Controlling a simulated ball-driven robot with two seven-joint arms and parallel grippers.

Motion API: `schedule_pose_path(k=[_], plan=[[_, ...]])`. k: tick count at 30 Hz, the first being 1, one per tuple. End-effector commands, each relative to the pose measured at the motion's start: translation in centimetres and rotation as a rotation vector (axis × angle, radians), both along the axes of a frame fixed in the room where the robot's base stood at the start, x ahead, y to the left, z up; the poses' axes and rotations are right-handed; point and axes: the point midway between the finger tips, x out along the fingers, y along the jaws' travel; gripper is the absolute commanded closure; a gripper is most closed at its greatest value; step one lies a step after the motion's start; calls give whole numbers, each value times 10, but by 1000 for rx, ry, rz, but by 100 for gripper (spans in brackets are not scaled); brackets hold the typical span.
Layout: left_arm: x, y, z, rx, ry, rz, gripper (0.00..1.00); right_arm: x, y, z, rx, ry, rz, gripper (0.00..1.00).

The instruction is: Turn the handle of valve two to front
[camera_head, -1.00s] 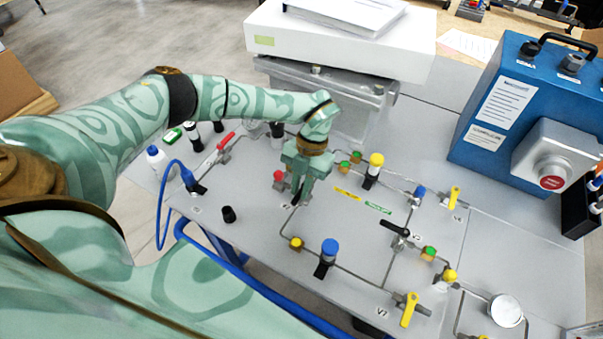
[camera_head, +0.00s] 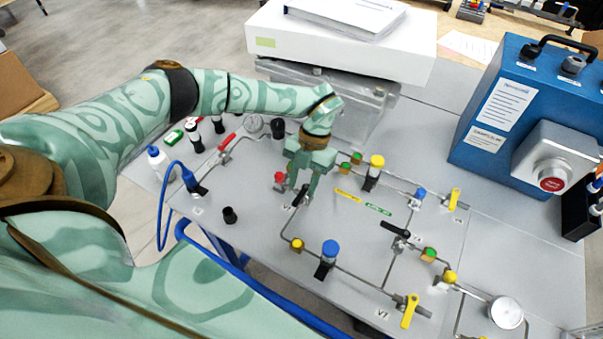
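My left gripper (camera_head: 302,183) points down at the left middle of the grey panel. Its two fingers show with a gap between them, so it looks open. A small black valve handle (camera_head: 300,196) lies just below and between the fingertips, slanting from lower left to upper right. A small label stands beside it, too small to read; I take this to be valve two. Whether the fingers touch the handle I cannot tell. Another black handle (camera_head: 396,231) sits further right on the panel. My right gripper is not in view.
A red knob (camera_head: 279,177) is close on the left of the gripper. A blue-capped part (camera_head: 330,248), a yellow-capped part (camera_head: 376,162) and yellow handles (camera_head: 409,311) stand up from the panel (camera_head: 250,240). A white box (camera_head: 340,42) and a blue case (camera_head: 500,110) stand behind.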

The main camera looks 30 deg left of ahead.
Motion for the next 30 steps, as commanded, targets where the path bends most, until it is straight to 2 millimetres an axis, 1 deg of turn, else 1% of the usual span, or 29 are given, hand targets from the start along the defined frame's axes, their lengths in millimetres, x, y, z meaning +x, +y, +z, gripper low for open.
schedule_pose_path(k=[1,9,12,15,18,21,30], plan=[[5,0,12,0,-5,1,64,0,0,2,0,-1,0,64],[34,2,81,0,-6,3,64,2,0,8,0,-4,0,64],[43,2,102,1,-6,2,64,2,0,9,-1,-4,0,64],[49,2,118,0,-4,2,64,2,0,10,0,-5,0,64],[54,3,129,1,-3,2,64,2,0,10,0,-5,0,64],[56,3,134,1,-2,2,64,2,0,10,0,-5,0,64],[56,3,135,0,-1,1,64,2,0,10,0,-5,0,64]])
